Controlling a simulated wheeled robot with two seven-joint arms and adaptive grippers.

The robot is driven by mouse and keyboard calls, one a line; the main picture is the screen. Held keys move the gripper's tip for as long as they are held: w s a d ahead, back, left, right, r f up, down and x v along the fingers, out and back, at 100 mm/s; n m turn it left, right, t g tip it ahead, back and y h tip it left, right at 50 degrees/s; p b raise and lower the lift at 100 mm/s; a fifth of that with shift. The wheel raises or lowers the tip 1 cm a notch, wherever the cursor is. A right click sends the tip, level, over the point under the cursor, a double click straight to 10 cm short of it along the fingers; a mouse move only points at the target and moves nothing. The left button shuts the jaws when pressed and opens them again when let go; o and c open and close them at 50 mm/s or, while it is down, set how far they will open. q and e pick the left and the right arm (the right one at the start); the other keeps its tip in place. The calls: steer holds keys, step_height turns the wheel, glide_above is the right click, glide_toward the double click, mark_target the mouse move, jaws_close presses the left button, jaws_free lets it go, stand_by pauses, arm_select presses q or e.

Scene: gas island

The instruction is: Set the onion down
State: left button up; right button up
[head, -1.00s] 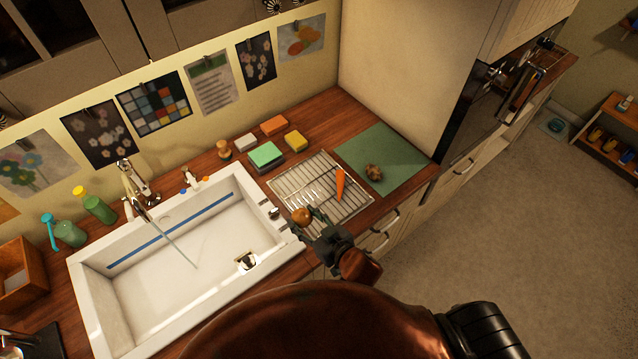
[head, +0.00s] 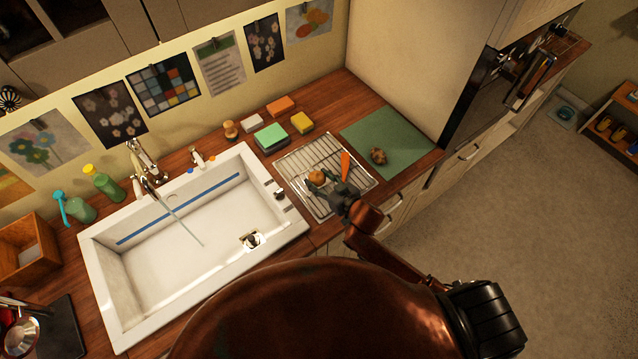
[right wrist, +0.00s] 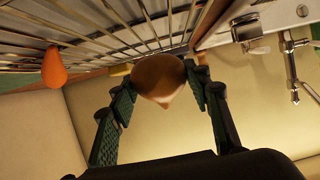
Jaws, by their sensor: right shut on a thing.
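The onion (head: 316,177) is round and orange-brown. My right gripper (head: 323,180) is shut on it, over the left part of the wire drying rack (head: 300,157). In the right wrist view the onion (right wrist: 160,80) sits between the two dark green finger pads, close to the rack bars (right wrist: 85,38). I cannot tell whether it touches the bars. A carrot (head: 346,165) lies on the rack to the right of the onion; it also shows in the right wrist view (right wrist: 54,68). My left gripper is not in view.
A white sink (head: 112,290) with a running tap lies left of the rack. Bare rack shows around the onion.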

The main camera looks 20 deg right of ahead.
mark_target(319, 184)
steer(key=shift+f, duration=1.5)
steer(key=shift+f, duration=0.15)
steer(key=o, duration=1.2)
steer(key=v, duration=1.2)
steer(key=shift+d, duration=0.1)
